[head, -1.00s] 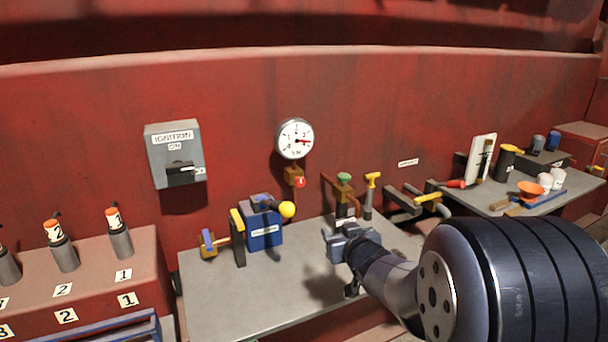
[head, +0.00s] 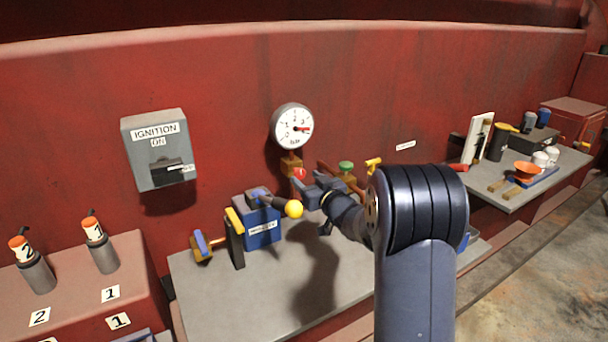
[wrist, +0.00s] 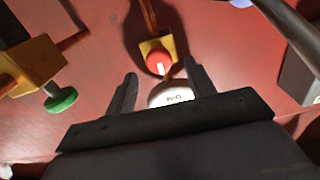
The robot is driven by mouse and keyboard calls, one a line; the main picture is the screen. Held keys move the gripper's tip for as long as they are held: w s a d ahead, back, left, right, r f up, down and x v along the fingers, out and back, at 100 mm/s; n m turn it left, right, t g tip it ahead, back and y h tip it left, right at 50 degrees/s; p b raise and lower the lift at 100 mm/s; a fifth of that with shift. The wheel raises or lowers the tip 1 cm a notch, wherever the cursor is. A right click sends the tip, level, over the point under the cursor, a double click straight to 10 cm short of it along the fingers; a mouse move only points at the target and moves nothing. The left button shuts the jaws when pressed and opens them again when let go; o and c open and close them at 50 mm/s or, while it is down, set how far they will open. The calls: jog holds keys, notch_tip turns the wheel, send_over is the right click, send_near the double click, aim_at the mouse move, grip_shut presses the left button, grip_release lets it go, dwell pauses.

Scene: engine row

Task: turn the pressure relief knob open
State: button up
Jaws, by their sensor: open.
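The red relief knob (head: 300,174) sits on a small brass block (head: 291,165) on the red wall, right below the round white pressure gauge. In the wrist view the knob (wrist: 159,62) faces me with a pale mark on it, and its brass block shows behind it. My gripper (head: 303,190) is open and empty, just below and in front of the knob in the head view. In the wrist view the knob lies ahead, between the lines of the two fingers (wrist: 161,82), apart from both.
The pressure gauge (head: 292,128) is close by; its white edge (wrist: 172,95) shows between the fingers. A green knob (head: 346,166) is to the right. A blue box (head: 262,232) and a yellow ball-ended lever (head: 293,209) are below left. The grey bench front (head: 270,290) is clear.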

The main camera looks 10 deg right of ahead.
aim_at(298, 172)
jog(key=shift+x, duration=1.15)
jog(key=shift+c, duration=0.3)
jog(key=c, duration=0.9)
